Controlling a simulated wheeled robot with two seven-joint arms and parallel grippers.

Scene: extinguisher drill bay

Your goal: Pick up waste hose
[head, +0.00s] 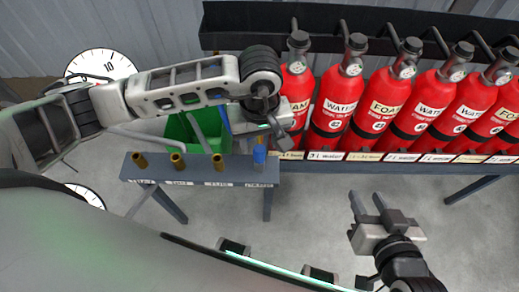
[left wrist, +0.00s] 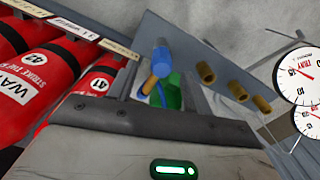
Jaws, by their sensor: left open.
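A blue hose-end piece (head: 259,155), which I take for the waste hose, stands at the right end of a narrow grey rack (head: 200,172). It also shows in the left wrist view (left wrist: 161,52), past the fingertips, with a brass-coloured stub beside it. My left gripper (head: 280,138) is just above and to the right of the blue piece in the head view. In the left wrist view its fingers (left wrist: 162,78) are apart, with nothing held between them. My right gripper (head: 367,203) is low at the right, with its two fingers apart and empty.
Several brass stubs (head: 178,160) stand along the rack. A green bin (head: 182,130) is behind it. Red extinguishers (head: 331,107) fill a shelf at the right, close to my left gripper. Dial gauges (head: 101,65) are at the left. Grey floor (head: 310,205) is clear between.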

